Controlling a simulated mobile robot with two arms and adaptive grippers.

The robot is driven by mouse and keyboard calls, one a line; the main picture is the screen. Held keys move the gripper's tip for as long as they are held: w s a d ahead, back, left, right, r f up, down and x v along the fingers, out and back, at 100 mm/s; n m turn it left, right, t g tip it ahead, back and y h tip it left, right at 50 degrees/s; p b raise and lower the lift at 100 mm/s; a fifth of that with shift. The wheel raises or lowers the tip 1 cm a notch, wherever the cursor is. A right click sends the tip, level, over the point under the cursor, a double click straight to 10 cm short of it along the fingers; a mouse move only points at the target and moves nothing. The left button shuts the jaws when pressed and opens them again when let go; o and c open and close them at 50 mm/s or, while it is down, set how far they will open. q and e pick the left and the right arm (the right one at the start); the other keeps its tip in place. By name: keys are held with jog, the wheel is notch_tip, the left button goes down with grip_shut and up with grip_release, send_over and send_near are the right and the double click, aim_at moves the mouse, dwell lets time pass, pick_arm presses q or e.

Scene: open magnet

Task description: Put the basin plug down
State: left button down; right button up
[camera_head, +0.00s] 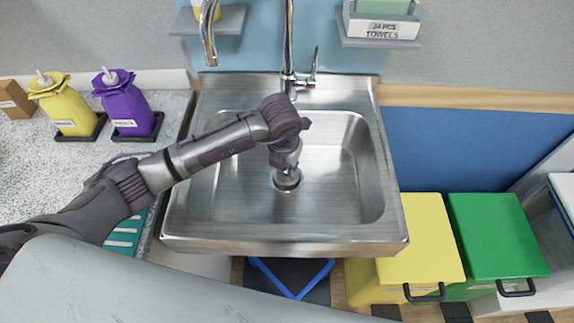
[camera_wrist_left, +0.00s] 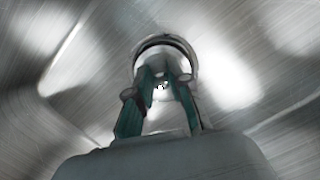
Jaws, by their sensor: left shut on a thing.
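The steel sink basin (camera_head: 235,193) is in the middle of the head view. My left arm reaches into it from the left, and its gripper (camera_head: 287,176) points down at the round drain in the basin floor. In the left wrist view the gripper's two fingers (camera_wrist_left: 158,84) close in on the basin plug (camera_wrist_left: 162,92), a small pale piece largely hidden between them. The round metal drain rim (camera_wrist_left: 166,42) surrounds the fingertips. I cannot tell whether the plug is seated in the drain or just above it. My right gripper is not in view.
A tall faucet (camera_head: 289,50) stands behind the basin. Yellow (camera_head: 68,105) and purple (camera_head: 125,105) bottles stand on the left counter. A yellow bin (camera_head: 415,235) and a green bin (camera_head: 495,235) are at the right. The basin floor around the drain is clear.

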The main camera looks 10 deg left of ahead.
pick_arm(q)
jog(key=shift+f, duration=0.4)
jog(key=shift+f, duration=0.15)
jog(key=c, duration=1.1)
grip_release()
